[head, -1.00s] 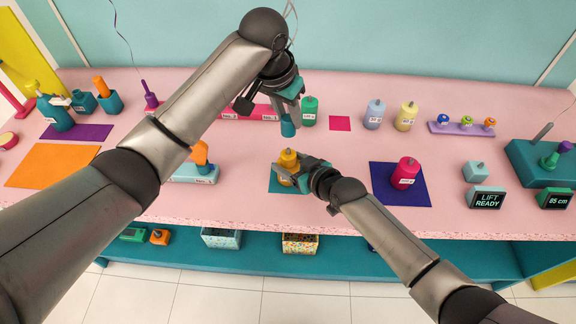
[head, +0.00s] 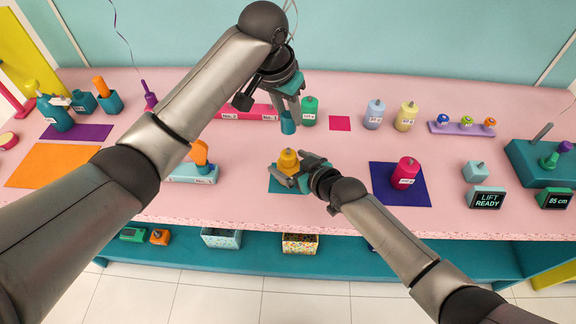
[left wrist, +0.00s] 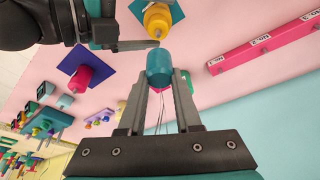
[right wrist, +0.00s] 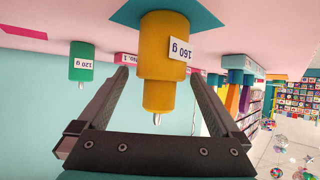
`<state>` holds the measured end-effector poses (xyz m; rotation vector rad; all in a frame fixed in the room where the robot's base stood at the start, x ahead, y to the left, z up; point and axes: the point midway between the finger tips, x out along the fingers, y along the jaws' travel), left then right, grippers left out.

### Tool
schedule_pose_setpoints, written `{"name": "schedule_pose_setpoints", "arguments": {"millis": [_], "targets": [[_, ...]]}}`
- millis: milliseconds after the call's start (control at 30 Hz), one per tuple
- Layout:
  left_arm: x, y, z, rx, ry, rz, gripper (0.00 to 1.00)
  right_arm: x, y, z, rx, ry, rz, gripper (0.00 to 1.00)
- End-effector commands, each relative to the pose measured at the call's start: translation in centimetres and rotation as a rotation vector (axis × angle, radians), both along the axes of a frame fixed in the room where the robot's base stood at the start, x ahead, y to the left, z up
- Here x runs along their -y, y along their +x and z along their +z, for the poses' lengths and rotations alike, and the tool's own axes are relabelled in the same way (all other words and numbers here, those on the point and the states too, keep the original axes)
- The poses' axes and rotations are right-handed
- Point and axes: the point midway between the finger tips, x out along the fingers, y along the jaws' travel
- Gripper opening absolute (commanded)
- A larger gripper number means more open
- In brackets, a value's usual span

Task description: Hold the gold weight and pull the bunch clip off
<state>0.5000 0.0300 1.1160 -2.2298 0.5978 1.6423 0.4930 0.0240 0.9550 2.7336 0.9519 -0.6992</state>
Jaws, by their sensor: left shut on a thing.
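The gold weight (head: 288,162), labelled 160 g, stands upright on a small teal mat (head: 276,186) near the table's front edge. My right gripper (head: 300,170) is open at its right side; in the right wrist view the gold weight (right wrist: 163,60) shows between the spread fingers, with a gap on both sides. My left gripper (head: 287,112) is shut on the teal bunch clip (head: 288,126), above and behind the weight. In the left wrist view thin strings run from the clip (left wrist: 160,68), which is apart from the gold weight (left wrist: 157,20).
A green weight (head: 310,112) stands behind the clip, near a pink rack (head: 245,113). A red weight (head: 405,172) stands on a dark blue mat (head: 385,184) to the right. A light blue block with an orange top (head: 192,174) is at the left.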

Motion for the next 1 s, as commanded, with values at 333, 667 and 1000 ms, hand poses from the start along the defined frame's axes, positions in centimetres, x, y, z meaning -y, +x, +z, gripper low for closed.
{"name": "schedule_pose_setpoints", "arguments": {"millis": [333, 667, 1000], "targets": [[0.0, 0.0, 0.0, -0.001, 0.001, 0.0, 0.0, 0.0, -0.1, 0.1, 0.0, 0.001, 0.001, 1.0], [0.0, 0.0, 0.0, -0.001, 0.001, 0.0, 0.0, 1.4, -1.9, 1.2, 0.001, 0.001, 0.0, 1.0], [0.0, 0.0, 0.0, -0.001, 0.001, 0.0, 0.0, 3.9, -5.0, 3.4, 0.0, 0.0, 0.001, 1.0]]}}
